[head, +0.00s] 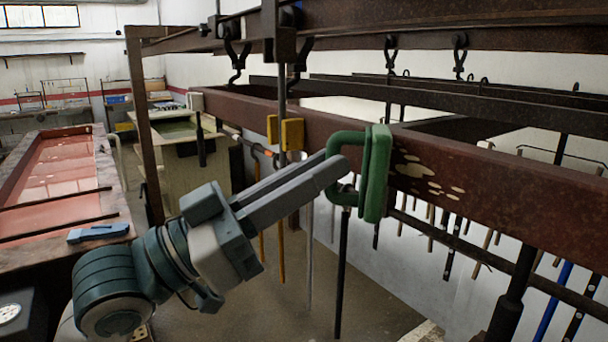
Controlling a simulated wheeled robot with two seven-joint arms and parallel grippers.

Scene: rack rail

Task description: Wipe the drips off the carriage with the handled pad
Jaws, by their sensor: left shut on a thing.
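The carriage (520,195) is a rusty brown beam running across the right half of the head view. Several cream drips (430,184) show on its front face. The green handled pad (377,175) stands upright in front of the beam, just left of the drips, and may hide some of them. My left gripper (336,172) comes in from the lower left, its grey fingers shut on the pad's green handle. I cannot tell whether the pad touches the beam. My right gripper is not in view.
Black hooks (236,62) hang from the upper rail. Rods hang below the beam, and yellow blocks (291,134) sit on an upright rod left of the pad. A red-surfaced tank (55,170) is at far left, with a blue object (98,233) on its rim.

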